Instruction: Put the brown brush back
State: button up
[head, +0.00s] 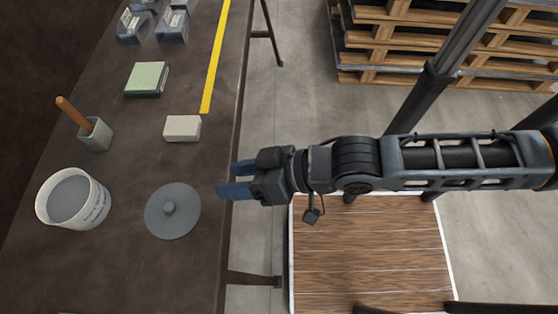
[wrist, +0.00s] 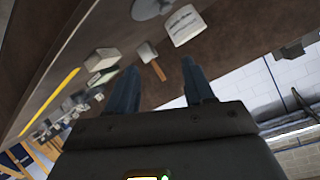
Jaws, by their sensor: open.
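The brown brush (head: 73,113) shows only as an orange-brown handle, leaning up and left out of a small grey square holder (head: 97,136) on the dark table. Its lower end is hidden inside the holder. In the wrist view the brush handle (wrist: 158,70) and the holder (wrist: 147,52) show beyond and between my fingers. My gripper (head: 226,180) is open and empty, with blue fingers over the table's right edge. It is well to the right of the brush and touches nothing that I can see.
On the table (head: 120,240) are a white tub (head: 97,209) with grey contents, a round grey lid (head: 172,216), a pale block (head: 182,129), a green-topped block (head: 146,79) and several grey items at the back. A yellow strip (head: 216,55) runs near the right edge.

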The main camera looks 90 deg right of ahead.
jog(key=s+a+r+n+t, duration=0.2)
jog(key=s+r+n, duration=0.4)
jog(key=r, duration=0.3)
jog(key=shift+s+r+y, duration=0.2)
jog(key=shift+s+y, duration=0.2)
jog(key=shift+s, duration=0.3)
